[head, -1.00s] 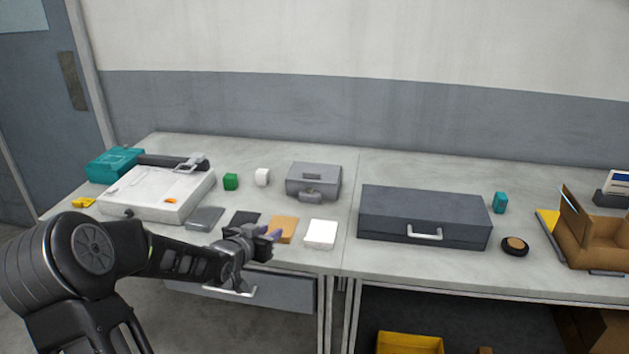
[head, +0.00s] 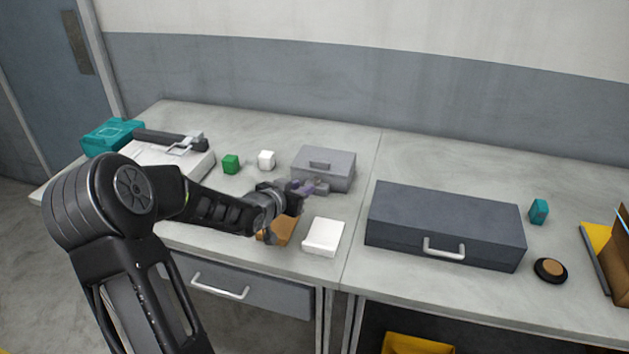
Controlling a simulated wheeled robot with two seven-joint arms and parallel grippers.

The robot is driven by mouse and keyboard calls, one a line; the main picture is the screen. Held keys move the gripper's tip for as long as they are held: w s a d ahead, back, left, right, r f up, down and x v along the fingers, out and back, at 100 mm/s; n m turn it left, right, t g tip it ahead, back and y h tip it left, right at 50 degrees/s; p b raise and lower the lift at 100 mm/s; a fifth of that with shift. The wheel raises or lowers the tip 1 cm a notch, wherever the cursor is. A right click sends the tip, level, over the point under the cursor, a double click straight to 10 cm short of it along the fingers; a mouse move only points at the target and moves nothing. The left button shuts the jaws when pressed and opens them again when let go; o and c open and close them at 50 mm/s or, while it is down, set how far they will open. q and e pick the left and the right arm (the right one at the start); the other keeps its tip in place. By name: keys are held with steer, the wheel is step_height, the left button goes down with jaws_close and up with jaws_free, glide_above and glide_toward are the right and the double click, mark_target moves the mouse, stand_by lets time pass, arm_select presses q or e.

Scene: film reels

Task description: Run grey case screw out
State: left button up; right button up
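A small light grey case (head: 335,178) with a handle on its lid stands on the workbench, left of the seam between the two tops. A small grey part (head: 322,188) sticks out at its front; I cannot make out whether it is a screw. My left gripper (head: 304,189), with purplish tips, is just in front of the case's lower left, close to that part. Contact and finger opening are too small to tell. A larger dark grey case (head: 445,218) with a front handle lies shut on the right top. My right gripper is not in view.
A white pad (head: 323,236) and an orange-brown piece (head: 279,231) lie below my gripper.

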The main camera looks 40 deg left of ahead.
mark_target(315, 181)
arm_select(q)
steer(key=shift+x, duration=3.95)
steer(key=shift+c, duration=0.2)
jaws_close()
